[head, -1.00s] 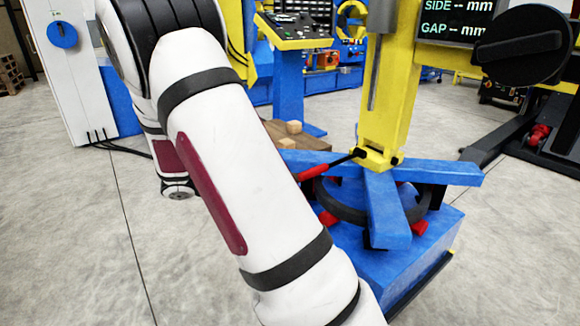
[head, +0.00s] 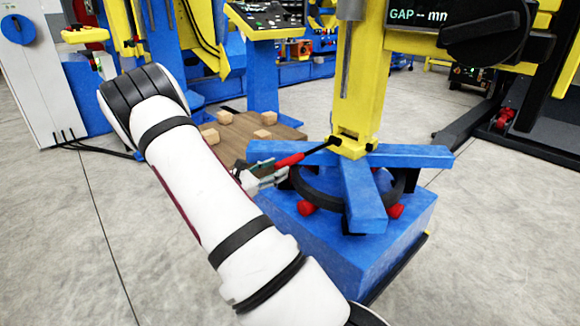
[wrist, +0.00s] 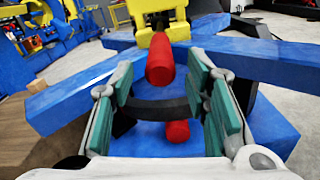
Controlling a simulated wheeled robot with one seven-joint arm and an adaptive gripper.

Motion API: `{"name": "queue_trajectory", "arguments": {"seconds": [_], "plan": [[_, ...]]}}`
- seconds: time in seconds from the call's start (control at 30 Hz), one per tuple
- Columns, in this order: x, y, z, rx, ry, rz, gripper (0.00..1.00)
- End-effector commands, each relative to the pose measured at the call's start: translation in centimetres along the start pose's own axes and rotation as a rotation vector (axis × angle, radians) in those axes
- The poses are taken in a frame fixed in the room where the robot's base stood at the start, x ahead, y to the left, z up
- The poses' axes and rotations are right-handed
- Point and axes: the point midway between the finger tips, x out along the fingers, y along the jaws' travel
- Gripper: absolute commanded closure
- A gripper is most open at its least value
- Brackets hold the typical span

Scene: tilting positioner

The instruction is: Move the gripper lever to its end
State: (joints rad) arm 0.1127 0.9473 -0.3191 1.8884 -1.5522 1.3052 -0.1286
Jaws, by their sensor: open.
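The lever has a red handle (head: 290,160) on a short black rod (head: 318,146), joined to the foot of the yellow column (head: 358,95). It slopes down to the left over the blue arms of the positioner. In the wrist view the red handle (wrist: 160,62) points towards me, centred between my two green-padded fingers. My gripper (wrist: 163,80) is open, with a gap on both sides of the handle. In the head view my gripper (head: 268,177) is at the handle's lower left end, partly hidden by my arm; whether it touches there I cannot tell.
Blue arms (head: 410,157) spread over a dark ring on the blue base (head: 350,250), with red knobs (head: 306,208) below. A wooden board (head: 240,135) with several small blocks lies behind. A black round part (head: 485,30) juts in at upper right. Open floor lies at right.

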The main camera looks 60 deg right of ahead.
Motion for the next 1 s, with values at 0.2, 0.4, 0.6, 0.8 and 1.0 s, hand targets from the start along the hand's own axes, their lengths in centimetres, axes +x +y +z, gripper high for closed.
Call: {"name": "queue_trajectory", "arguments": {"seconds": [0.2, 0.4, 0.6, 0.8, 1.0], "plan": [[4.0, -0.2, -0.1, 0.001, -0.001, -0.004, 0.57], [6.0, -0.1, 0.0, 0.002, 0.0, -0.002, 0.57], [6.5, 0.0, 0.0, 0.001, 0.0, 0.0, 0.57], [6.5, 0.0, 0.1, 0.001, 0.0, 0.0, 0.62], [6.5, 0.0, 0.0, 0.001, 0.0, -0.001, 1.0]]}}
